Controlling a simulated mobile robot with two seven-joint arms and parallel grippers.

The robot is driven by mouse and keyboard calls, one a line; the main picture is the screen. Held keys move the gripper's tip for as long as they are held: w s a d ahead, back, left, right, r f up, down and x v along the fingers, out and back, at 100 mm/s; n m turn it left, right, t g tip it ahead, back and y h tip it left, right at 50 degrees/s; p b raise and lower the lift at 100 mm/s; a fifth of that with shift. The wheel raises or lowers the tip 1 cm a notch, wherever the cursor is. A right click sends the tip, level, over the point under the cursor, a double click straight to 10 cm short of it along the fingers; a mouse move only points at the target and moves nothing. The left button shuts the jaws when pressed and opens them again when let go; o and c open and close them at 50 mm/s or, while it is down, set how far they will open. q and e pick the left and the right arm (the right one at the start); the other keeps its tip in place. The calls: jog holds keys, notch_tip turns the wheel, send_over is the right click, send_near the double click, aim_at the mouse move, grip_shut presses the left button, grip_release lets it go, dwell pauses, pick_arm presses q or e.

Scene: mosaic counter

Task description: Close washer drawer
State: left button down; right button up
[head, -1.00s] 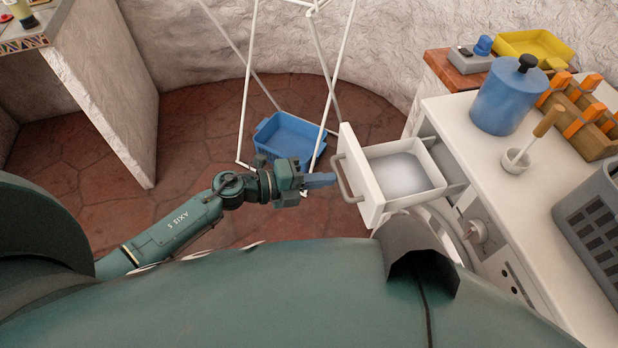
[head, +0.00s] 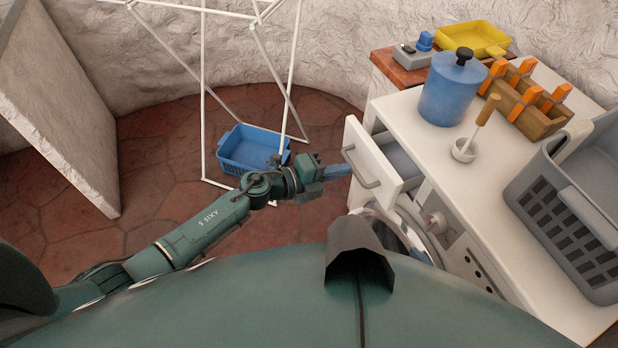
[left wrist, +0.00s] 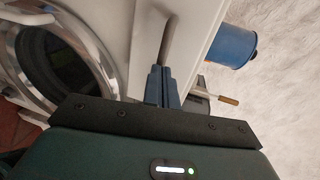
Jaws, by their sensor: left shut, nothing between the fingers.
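The white washer drawer (head: 368,164) sticks part way out of the washer (head: 455,232) in the head view, its grey bar handle on the front panel. My left gripper (head: 346,171) is shut and empty, its blue fingertips at the drawer front beside the handle. In the left wrist view the shut blue fingers (left wrist: 163,84) point at the white front just below the handle (left wrist: 170,45); whether they touch it I cannot tell. The round washer door (left wrist: 70,50) shows at left there. My right gripper is not in view.
A blue crate (head: 250,150) lies on the floor by a white rack. Open floor lies left of the drawer.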

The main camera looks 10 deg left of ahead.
aim_at(367, 159)
pick_arm(q)
jog(key=x, duration=0.3)
jog(key=r+b+x, duration=0.1)
jog(key=x, duration=0.3)
jog(key=shift+w+d+r, duration=0.1)
jog(key=shift+d+r, duration=0.05)
jog(key=shift+r, duration=0.05)
jog(key=shift+d+r, duration=0.15)
jog(key=shift+r, duration=0.1)
jog(key=shift+r, duration=0.1)
